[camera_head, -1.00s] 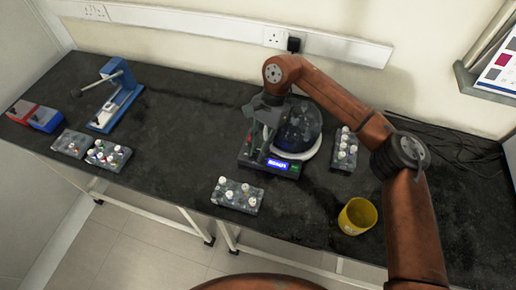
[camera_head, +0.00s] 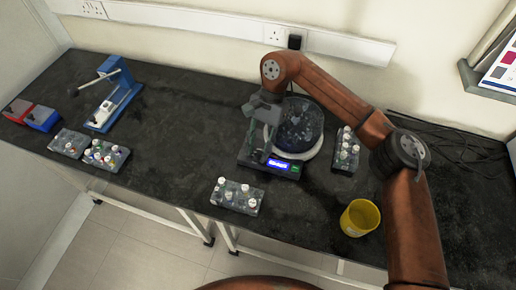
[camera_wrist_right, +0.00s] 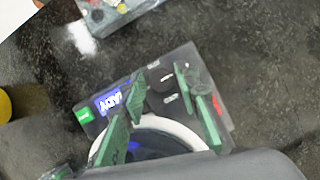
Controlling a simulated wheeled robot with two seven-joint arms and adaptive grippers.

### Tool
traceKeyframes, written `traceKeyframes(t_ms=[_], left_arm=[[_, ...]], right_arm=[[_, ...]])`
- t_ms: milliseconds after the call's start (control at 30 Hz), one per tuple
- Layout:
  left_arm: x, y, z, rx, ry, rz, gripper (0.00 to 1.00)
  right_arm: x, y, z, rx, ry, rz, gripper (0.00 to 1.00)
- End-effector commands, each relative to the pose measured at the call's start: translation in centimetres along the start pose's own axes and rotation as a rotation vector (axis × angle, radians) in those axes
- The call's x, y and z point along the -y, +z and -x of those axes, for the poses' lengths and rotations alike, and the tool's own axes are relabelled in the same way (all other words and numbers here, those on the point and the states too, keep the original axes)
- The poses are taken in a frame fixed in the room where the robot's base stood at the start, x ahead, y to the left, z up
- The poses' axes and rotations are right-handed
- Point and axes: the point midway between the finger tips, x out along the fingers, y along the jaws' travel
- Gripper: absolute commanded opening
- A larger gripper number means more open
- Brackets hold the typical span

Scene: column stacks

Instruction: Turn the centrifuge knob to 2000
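The centrifuge (camera_head: 305,149) stands on the dark bench, with a round white rim, a dark bowl and a lit blue display (camera_head: 278,164) on its front panel. In the right wrist view the display (camera_wrist_right: 112,100) shows white letters, partly hidden by a finger. The dark round knob (camera_wrist_right: 161,82) is on the panel beside the display. My right gripper (camera_head: 261,150) is over the panel's left part. In the wrist view its green-padded fingers (camera_wrist_right: 160,84) are apart, one to each side of the knob; I cannot tell whether they touch it. My left gripper is not in view.
Tube racks stand in front of the centrifuge (camera_head: 237,196), right of it (camera_head: 345,150) and at the left (camera_head: 105,155). A yellow cup (camera_head: 359,218) is near the front edge. A blue device (camera_head: 113,95) stands at the left. Cables (camera_head: 450,150) lie at the back right.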

Motion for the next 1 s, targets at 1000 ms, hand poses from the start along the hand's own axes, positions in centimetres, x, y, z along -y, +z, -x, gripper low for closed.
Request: traceKeyframes(t_ms=[1000], left_arm=[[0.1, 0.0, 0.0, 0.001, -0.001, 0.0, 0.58]], right_arm=[[0.1, 0.0, 10.8, 0.0, 0.001, -0.001, 0.35]])
